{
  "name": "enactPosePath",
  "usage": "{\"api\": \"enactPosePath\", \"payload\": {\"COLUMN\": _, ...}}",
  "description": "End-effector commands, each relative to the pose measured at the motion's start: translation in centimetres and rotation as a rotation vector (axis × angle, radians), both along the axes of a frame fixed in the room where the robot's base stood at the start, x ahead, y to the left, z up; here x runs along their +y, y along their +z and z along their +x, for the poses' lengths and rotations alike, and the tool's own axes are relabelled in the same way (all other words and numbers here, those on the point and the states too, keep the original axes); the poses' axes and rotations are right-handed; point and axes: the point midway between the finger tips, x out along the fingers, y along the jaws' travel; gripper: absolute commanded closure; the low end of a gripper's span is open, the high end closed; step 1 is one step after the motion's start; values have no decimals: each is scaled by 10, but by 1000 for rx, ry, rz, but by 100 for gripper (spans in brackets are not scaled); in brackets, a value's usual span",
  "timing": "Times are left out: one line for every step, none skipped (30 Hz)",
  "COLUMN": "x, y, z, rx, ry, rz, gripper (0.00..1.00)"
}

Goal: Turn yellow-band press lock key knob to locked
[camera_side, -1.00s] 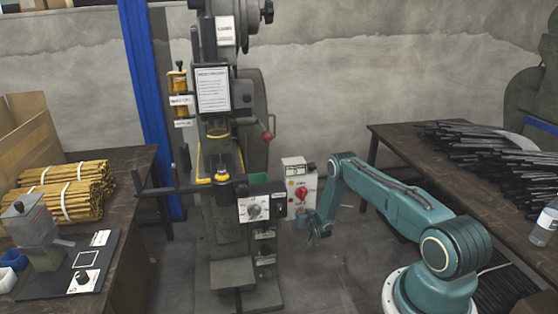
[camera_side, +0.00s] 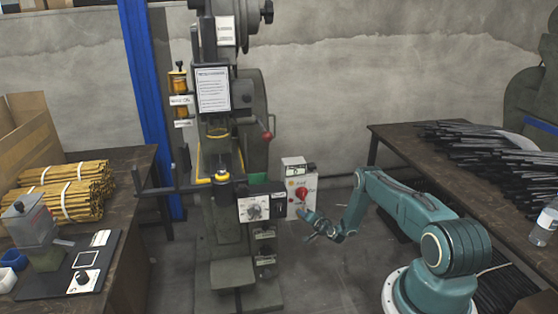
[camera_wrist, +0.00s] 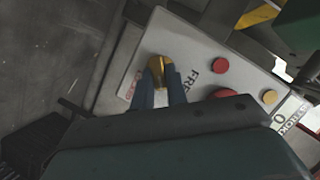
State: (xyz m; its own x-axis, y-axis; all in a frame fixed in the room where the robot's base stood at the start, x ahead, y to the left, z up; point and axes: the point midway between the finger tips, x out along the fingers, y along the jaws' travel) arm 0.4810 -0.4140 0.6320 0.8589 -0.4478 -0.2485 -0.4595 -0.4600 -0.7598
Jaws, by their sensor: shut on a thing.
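The press (camera_side: 235,150) with yellow bands stands left of my arm in the side view. A grey-white control box (camera_side: 297,178) stands at its right side. In the wrist view a gold key knob (camera_wrist: 157,63) sits on the box's panel (camera_wrist: 185,42). My gripper (camera_wrist: 160,78) is shut on the gold knob with one finger on each side. The side view shows my gripper (camera_side: 303,215) at the box's lower edge, hiding the knob. The knob's exact angle is unclear.
The panel also bears a red button (camera_wrist: 220,65), a yellow button (camera_wrist: 269,97), a larger red knob (camera_side: 301,194) and a small display (camera_wrist: 288,112). The press's own dial panel (camera_side: 262,203) is just left. A table with black rods (camera_side: 478,150) stands right.

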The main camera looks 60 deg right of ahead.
Motion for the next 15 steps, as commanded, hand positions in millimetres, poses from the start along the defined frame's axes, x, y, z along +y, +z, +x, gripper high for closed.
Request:
{"api": "enactPosePath", "payload": {"x": -1, "y": -2, "z": -1, "rx": -32, "ry": -3, "rz": 32, "gripper": 100}}
{"api": "enactPosePath", "payload": {"x": -1, "y": -2, "z": -2, "rx": -54, "ry": -2, "rz": 53, "gripper": 100}}
{"api": "enactPosePath", "payload": {"x": -1, "y": -2, "z": -1, "rx": -80, "ry": -1, "rz": 80, "gripper": 100}}
{"api": "enactPosePath", "payload": {"x": -1, "y": -2, "z": -1, "rx": -100, "ry": 0, "rz": 100, "gripper": 100}}
{"api": "enactPosePath", "payload": {"x": -1, "y": -3, "z": -2, "rx": -120, "ry": -2, "rz": 121, "gripper": 100}}
{"api": "enactPosePath", "payload": {"x": -1, "y": -3, "z": -2, "rx": -148, "ry": 0, "rz": 146, "gripper": 100}}
{"api": "enactPosePath", "payload": {"x": -1, "y": -3, "z": -2, "rx": -168, "ry": -1, "rz": 168, "gripper": 100}}
{"api": "enactPosePath", "payload": {"x": -1, "y": -3, "z": -2, "rx": -189, "ry": -1, "rz": 186, "gripper": 100}}
{"api": "enactPosePath", "payload": {"x": -1, "y": -4, "z": -2, "rx": -215, "ry": -1, "rz": 215, "gripper": 100}}
{"api": "enactPosePath", "payload": {"x": -1, "y": -4, "z": -2, "rx": -234, "ry": 0, "rz": 234, "gripper": 100}}
{"api": "enactPosePath", "payload": {"x": -1, "y": -4, "z": -2, "rx": -254, "ry": 0, "rz": 254, "gripper": 100}}
{"api": "enactPosePath", "payload": {"x": -1, "y": -5, "z": -2, "rx": -279, "ry": 1, "rz": 281, "gripper": 100}}
{"api": "enactPosePath", "payload": {"x": -1, "y": -5, "z": -2, "rx": -299, "ry": 0, "rz": 298, "gripper": 100}}
{"api": "enactPosePath", "payload": {"x": -1, "y": -5, "z": -2, "rx": -317, "ry": 1, "rz": 317, "gripper": 100}}
{"api": "enactPosePath", "payload": {"x": -1, "y": -6, "z": -2, "rx": -340, "ry": 1, "rz": 341, "gripper": 100}}
